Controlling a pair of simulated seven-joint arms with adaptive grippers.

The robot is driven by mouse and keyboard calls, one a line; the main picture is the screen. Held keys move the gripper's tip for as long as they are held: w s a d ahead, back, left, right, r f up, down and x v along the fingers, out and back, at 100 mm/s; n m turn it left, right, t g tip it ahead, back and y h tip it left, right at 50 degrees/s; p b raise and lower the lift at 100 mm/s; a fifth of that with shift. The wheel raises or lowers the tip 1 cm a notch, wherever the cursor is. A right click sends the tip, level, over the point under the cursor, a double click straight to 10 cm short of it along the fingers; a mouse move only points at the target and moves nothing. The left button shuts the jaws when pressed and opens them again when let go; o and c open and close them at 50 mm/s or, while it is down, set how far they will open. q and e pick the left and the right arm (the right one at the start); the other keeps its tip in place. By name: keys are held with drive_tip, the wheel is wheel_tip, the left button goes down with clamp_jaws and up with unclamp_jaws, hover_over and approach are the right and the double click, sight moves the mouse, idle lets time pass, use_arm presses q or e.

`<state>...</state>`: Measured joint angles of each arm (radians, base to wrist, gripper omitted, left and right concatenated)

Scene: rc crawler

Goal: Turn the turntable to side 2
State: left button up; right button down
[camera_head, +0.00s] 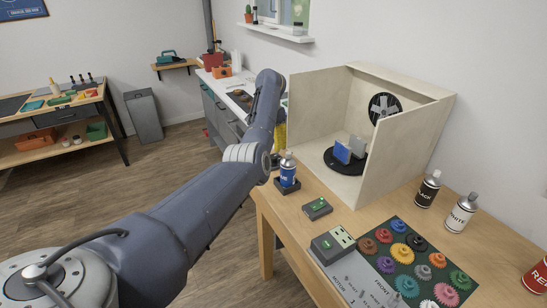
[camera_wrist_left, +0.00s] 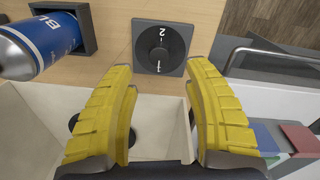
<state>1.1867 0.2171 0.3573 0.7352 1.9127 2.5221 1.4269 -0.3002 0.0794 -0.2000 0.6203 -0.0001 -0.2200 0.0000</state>
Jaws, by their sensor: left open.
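The turntable (camera_head: 341,161) is a black round disc inside an open beige booth (camera_head: 305,108). A blue panel and a grey panel stand on it. In the left wrist view a dark round knob (camera_wrist_left: 158,44) sits on a grey square plate, with the marks 2 above and 1 below. Which mark is selected I cannot tell. My left gripper (camera_wrist_left: 160,68) has yellow fingers spread apart and empty, with the knob ahead, seen between and beyond their tips. In the head view the arm hides most of this gripper, and the knob does not show. My right gripper is not in view.
A blue spray can (camera_head: 288,170) stands in a dark square holder on the bench, close to my left arm. A small box with a green button (camera_head: 317,208), a board of coloured gears (camera_head: 410,262) and black, white and red cans occupy the right side.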

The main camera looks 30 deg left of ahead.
sight(274, 156)
use_arm(q)
drive_tip(key=shift+d+f, duration=0.15)
drive_tip(key=shift+f, duration=3.05)
drive_tip(key=shift+c, duration=0.5)
drive_tip(key=shift+r, duration=0.1)
clamp_jaws()
